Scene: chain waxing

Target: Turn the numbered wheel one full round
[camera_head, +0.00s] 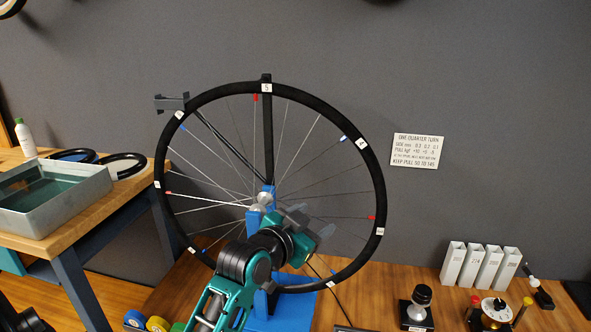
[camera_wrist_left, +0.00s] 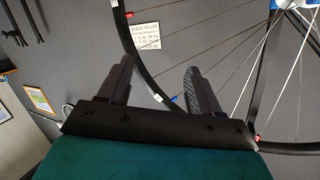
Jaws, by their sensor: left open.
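The numbered wheel (camera_head: 376,180) is a black-rimmed spoked wheel held upright on a blue stand (camera_head: 290,312). White number tags sit around its rim; the top tag reads 5 (camera_head: 266,88). Red and blue spoke ends show along the rim. My left gripper (camera_head: 310,222) is in front of the wheel, right of the hub, its fingers inside the rim's outline. In the left wrist view the gripper (camera_wrist_left: 155,75) is open and empty, and the rim (camera_wrist_left: 133,45) shows between and beyond the fingers. Contact with the wheel cannot be told. My right gripper is not in view.
A grey tray of green liquid (camera_head: 104,171) stands on the left bench (camera_head: 25,243). A "one quarter turn" sign (camera_head: 417,150) hangs on the wall. Numbered white boxes (camera_head: 453,265), a black-topped device (camera_head: 416,308) and a dial device (camera_head: 495,309) stand on the right.

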